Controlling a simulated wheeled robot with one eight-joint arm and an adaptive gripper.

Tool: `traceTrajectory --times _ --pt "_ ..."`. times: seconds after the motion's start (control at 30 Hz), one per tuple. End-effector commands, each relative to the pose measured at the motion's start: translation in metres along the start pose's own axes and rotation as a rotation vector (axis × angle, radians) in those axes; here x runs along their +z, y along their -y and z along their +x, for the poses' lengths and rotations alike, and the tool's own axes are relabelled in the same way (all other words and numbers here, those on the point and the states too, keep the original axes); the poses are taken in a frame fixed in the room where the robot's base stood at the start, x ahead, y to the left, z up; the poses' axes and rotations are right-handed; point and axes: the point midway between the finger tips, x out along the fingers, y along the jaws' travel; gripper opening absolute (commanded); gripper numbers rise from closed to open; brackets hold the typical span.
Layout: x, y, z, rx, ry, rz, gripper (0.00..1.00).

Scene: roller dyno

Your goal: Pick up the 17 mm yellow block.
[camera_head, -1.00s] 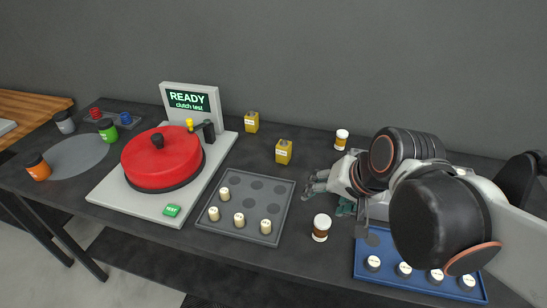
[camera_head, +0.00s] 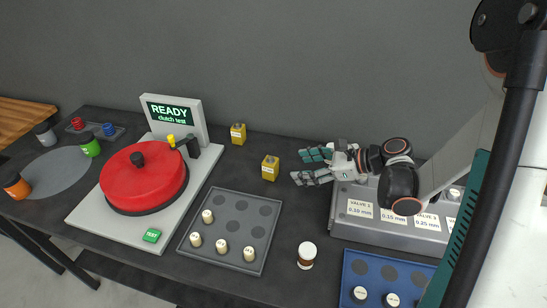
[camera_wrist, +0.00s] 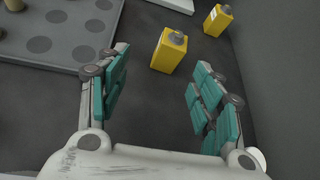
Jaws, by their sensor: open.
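Two yellow blocks with grey round tops stand on the dark bench. The nearer yellow block (camera_head: 270,168) is just left of my gripper (camera_head: 304,167); the farther yellow block (camera_head: 238,134) stands behind and left of it. Their labels are too small to read, so I cannot tell which is 17 mm. In the wrist view the nearer block (camera_wrist: 169,51) lies ahead, between the lines of the open fingers and just beyond their tips. The farther block (camera_wrist: 217,20) is beyond it to the right. My gripper (camera_wrist: 162,68) is open and empty, with teal pads.
A grey tray (camera_head: 183,246) with cream pegs lies front left of the blocks. The red-topped tester (camera_head: 118,180) with a READY screen is farther left. A white-capped bottle (camera_head: 307,254), a blue tray (camera_head: 347,270) and a grey valve rack (camera_head: 338,222) stand nearer and right.

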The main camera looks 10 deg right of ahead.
Motion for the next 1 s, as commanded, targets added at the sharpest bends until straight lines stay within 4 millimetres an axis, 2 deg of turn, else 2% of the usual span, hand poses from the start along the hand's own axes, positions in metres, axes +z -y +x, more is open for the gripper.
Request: traceTrajectory --times 0.1,0.3,0.7,1.0 --pt "-0.009 0.006 0.000 -0.002 0.053 0.085 0.60" --pt "-0.013 0.008 0.004 0.001 0.089 0.138 0.60" --pt "-0.008 0.008 0.072 0.003 0.088 0.138 0.60" --pt "-0.005 0.009 0.090 0.000 0.088 0.138 0.60"
